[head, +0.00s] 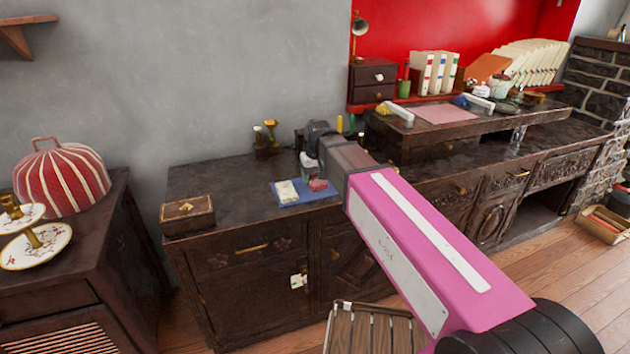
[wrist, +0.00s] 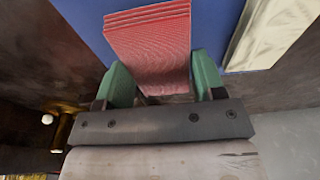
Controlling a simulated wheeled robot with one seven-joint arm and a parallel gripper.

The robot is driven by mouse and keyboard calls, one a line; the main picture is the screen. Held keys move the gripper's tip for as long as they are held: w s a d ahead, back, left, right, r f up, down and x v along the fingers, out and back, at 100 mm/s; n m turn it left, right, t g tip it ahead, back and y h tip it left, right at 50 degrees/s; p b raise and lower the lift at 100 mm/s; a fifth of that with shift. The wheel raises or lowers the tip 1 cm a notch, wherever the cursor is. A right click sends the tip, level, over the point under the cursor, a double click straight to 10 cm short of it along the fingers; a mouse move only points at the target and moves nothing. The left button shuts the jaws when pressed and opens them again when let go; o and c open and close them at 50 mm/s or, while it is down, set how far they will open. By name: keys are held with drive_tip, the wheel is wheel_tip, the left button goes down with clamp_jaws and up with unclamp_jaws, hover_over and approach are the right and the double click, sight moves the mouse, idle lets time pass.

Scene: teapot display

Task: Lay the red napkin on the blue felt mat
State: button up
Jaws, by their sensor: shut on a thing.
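The red napkin (wrist: 155,45) is folded into a thick layered stack. It sits between the green fingers of my gripper (wrist: 160,78), which is shut on it. In the head view the red napkin (head: 318,185) shows over the right part of the blue felt mat (head: 292,202), on the dark cabinet top. The blue mat also lies behind the napkin in the wrist view (wrist: 215,30). I cannot tell whether the napkin touches the mat. My arm hides part of the area behind and to the right of the mat.
A cream folded cloth (head: 286,191) lies on the mat's left part, apart from the red napkin. A wooden box (head: 187,213) stands left on the cabinet top (head: 225,180). Brass candlesticks (head: 270,132) stand behind. A raised shelf with a pink mat (head: 445,113) is at the right.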

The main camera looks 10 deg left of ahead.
sight(317, 181)
drive_tip(key=shift+f, duration=0.8)
drive_tip(key=shift+f, duration=0.15)
drive_tip(key=o, duration=0.9)
wheel_tip(317, 181, up, 12)
drive_tip(key=s, duration=0.1)
drive_tip(key=shift+s+d, duration=0.25)
drive_tip(key=shift+d, duration=0.2)
